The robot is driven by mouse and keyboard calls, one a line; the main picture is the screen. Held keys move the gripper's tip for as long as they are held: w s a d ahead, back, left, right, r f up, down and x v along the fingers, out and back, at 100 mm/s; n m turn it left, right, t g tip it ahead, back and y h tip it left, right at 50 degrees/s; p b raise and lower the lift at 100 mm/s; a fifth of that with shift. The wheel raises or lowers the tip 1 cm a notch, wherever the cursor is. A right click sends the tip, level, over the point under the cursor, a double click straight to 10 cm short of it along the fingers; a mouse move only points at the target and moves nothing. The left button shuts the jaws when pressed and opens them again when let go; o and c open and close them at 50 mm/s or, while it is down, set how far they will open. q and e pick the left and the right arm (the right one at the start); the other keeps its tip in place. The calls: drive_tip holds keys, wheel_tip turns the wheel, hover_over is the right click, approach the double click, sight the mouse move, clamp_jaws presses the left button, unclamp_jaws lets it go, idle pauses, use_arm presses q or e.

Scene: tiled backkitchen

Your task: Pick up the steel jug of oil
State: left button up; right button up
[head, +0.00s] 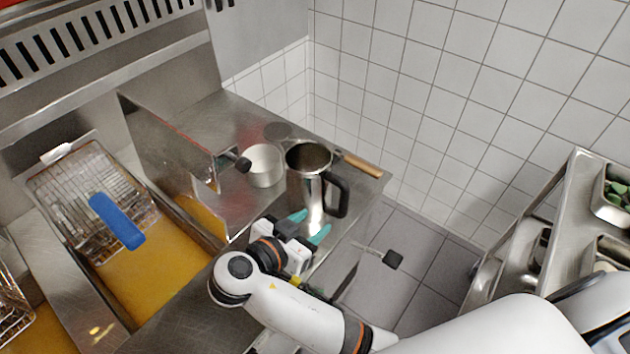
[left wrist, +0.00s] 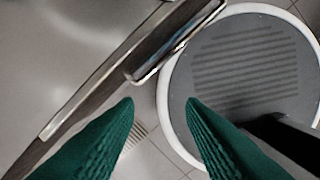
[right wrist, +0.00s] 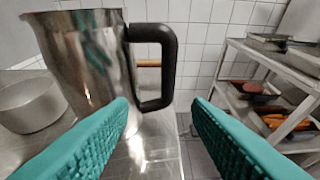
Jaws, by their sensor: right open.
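The steel jug (head: 311,187) stands upright on the steel counter beside the fryer, with its black handle (head: 337,194) toward the right. In the right wrist view the jug (right wrist: 84,62) is close on the left, and its black handle (right wrist: 160,68) is ahead between the fingers. My right gripper (head: 308,226) is open, just in front of the jug at handle side; it also shows in the right wrist view (right wrist: 160,112), empty. My left gripper (left wrist: 160,102) is open and empty, over the floor and my round base. What is inside the jug is hidden.
A small pot (head: 265,165) stands left of the jug. A wooden handle (head: 362,166) lies behind it near the counter edge. The fryer with yellow oil (head: 160,275) and a wire basket (head: 90,195) is at left. A steel rack (head: 560,215) stands right, across open floor.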

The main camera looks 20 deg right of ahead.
sight(340, 209)
drive_tip(key=p+x, duration=0.1)
drive_tip(key=x, duration=0.3)
drive_tip(key=shift+s+d, duration=0.1)
drive_tip(key=shift+d, duration=0.25)
drive_tip(key=p+x, duration=0.1)
drive_tip(key=x, duration=0.1)
drive_tip(key=p+x, duration=0.2)
drive_tip(key=x, duration=0.1)
drive_tip(key=shift+s+d+r, duration=0.15)
drive_tip(key=shift+s, duration=0.1)
drive_tip(key=shift+d, duration=0.15)
use_arm(q)
drive_tip(key=r, duration=0.4)
drive_tip(key=shift+s+r, duration=0.2)
drive_tip(key=shift+s, duration=0.15)
use_arm(e)
drive_tip(key=shift+w+f, duration=0.1)
drive_tip(key=shift+f, duration=0.1)
drive_tip(key=shift+c, duration=1.2)
use_arm(q)
drive_tip(key=shift+s, duration=0.2)
use_arm(e)
clamp_jaws()
